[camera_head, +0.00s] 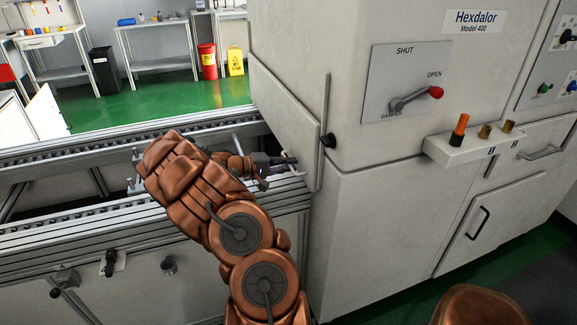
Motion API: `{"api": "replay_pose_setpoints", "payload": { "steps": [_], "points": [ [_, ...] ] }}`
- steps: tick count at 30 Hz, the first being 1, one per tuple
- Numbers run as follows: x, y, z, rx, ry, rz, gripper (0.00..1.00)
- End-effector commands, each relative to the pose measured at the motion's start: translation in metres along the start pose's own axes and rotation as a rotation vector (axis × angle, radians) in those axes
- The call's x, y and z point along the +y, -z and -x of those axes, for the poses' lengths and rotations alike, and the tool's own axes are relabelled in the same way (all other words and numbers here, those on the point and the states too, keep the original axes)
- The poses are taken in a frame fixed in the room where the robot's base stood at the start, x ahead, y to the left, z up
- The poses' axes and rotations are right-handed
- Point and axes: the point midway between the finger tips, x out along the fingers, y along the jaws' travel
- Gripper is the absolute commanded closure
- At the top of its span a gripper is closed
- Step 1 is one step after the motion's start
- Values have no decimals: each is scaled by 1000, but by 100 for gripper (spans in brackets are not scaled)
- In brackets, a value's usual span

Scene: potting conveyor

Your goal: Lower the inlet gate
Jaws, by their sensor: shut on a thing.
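The inlet side of the light grey machine carries a flat upright panel (280,115), which looks like the inlet gate. My gripper (284,161) is at the panel's lower edge, just above the conveyor. It is small in the view and looks shut on a short bar there, which appears to be the gate's handle. The fingers hide most of that bar. My copper-coloured arm covers part of the conveyor, and the gate's lower edge is partly hidden.
The roller conveyor (75,215) runs from the left to the machine. A damper lever (415,97) with a red knob points toward OPEN. A shelf with one orange and two brass-coloured pieces (485,131) sticks out at right. Green floor lies behind the conveyor.

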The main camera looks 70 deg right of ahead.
Motion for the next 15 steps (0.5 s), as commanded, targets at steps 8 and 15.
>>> {"api": "replay_pose_setpoints", "payload": {
  "steps": [8,15],
  "points": [
    [-19,-4,-4,-11,28,11,67],
    [-13,-5,-4,-13,25,8,65]
  ]
}}
